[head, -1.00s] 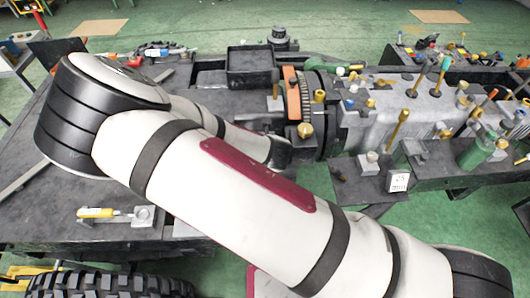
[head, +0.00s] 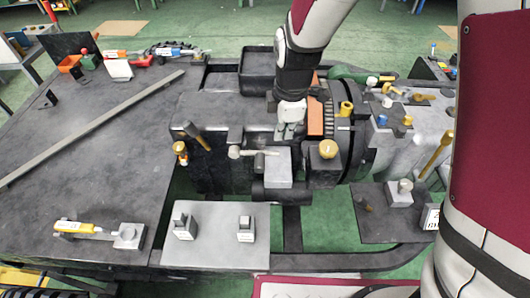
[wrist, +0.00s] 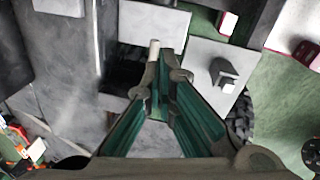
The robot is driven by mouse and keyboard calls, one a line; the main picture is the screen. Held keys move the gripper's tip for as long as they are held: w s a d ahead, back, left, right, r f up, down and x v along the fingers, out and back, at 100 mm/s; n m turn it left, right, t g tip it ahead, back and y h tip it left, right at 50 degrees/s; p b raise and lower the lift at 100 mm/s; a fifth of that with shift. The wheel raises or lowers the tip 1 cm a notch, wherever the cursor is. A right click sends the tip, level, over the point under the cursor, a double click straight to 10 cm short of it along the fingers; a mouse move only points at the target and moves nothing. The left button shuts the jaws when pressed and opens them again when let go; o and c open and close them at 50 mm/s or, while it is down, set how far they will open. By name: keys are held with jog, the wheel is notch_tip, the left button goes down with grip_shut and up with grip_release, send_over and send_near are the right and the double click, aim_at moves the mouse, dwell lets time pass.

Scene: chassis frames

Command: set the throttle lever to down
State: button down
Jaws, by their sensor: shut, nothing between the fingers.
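No readable label marks the throttle lever, so I cannot tell for certain which one it is. A pale, nearly horizontal lever (head: 254,152) with a round knob at its left sits by a grey block (head: 291,168) on the front of the dark engine housing. My gripper (head: 289,131) points down just above and behind that lever's right end, shut and empty; contact cannot be told. In the wrist view my fingertips (wrist: 164,82) are close together, with a pale rod (wrist: 154,50) just beyond the left one.
A yellow-handled lever (head: 85,229) lies on the left bench. A light grey plate (head: 214,238) with two small switches is in front. A brass knob (head: 328,149) and a toothed ring stand right of my gripper. My arm covers the right side.

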notch_tip(320, 180, up, 6)
jog(key=m+g+y+b, duration=0.2)
send_over(263, 163)
jog(key=d, duration=0.3)
jog(key=p+x, duration=0.1)
jog(key=x, duration=1.3)
jog(key=shift+w+d+f, duration=0.1)
jog(key=shift+w+d, duration=0.05)
jog(key=shift+w+d+f+b, duration=0.1)
jog(key=shift+w+f+b, duration=0.05)
jog(key=shift+f+b, duration=0.75)
jog(key=shift+r, duration=0.1)
